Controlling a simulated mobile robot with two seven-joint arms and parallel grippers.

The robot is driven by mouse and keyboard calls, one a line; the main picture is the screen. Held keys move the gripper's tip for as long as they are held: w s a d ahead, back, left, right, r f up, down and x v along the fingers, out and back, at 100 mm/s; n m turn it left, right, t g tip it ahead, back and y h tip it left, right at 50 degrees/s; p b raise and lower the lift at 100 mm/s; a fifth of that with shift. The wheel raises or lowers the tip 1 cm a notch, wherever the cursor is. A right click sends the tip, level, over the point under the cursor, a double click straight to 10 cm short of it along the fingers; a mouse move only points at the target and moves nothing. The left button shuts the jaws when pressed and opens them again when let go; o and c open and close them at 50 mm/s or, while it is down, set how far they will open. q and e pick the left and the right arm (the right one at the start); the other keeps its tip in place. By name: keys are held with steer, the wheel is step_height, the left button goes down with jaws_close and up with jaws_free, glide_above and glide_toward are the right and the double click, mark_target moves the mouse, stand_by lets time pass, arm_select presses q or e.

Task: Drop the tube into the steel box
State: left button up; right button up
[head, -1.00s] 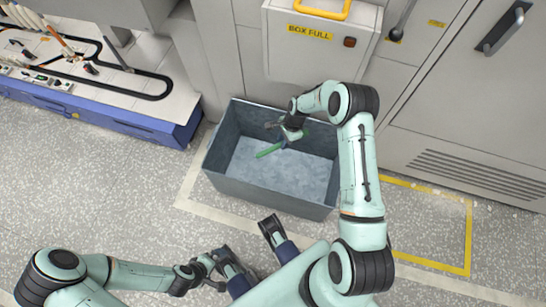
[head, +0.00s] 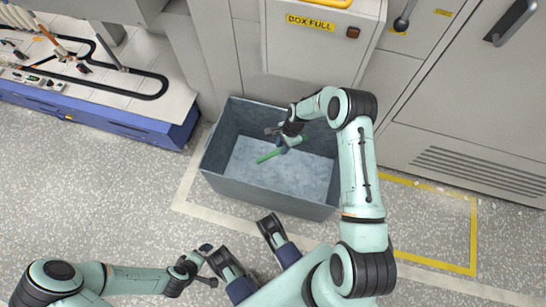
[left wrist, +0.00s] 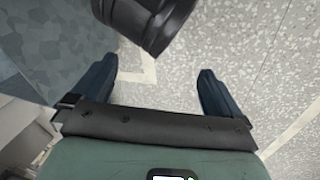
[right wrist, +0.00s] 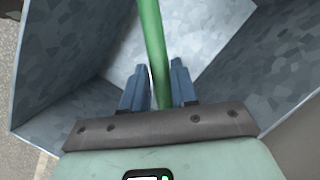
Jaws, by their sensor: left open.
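The steel box (head: 262,196) stands open on the floor in the middle of the head view. The green tube (head: 268,156) is inside the box's outline, slanting up to the right. My right gripper (head: 282,144) reaches down into the box opening and is shut on the tube. In the right wrist view the tube (right wrist: 153,45) runs between the two close fingers (right wrist: 160,88), with the box wall (right wrist: 60,85) and pale floor beyond. My left gripper (head: 207,264) is open and empty, low in front of the box. Its fingers (left wrist: 158,88) are wide apart in the left wrist view.
Behind the box is a grey cabinet with a "BOX FULL" label (head: 310,23). A blue-edged bench (head: 110,122) with a black track stands at the left. Yellow tape (head: 473,225) marks the floor at the right. The speckled floor at the left is clear.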

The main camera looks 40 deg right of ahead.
steer(key=o, duration=0.3)
arm_select(q)
steer(key=shift+g+h, duration=0.3)
steer(key=shift+g, duration=0.4)
steer(key=s+r+p, duration=0.1)
steer(key=s+d+r+p, duration=0.1)
steer(key=s, duration=0.1)
steer(key=s+d+r, duration=0.1)
steer(key=shift+s+r+p, duration=0.1)
steer(key=shift+s+p, duration=0.1)
steer(key=shift+p, duration=0.2)
arm_select(e)
steer(key=v, duration=1.3)
steer(key=shift+r, duration=0.2)
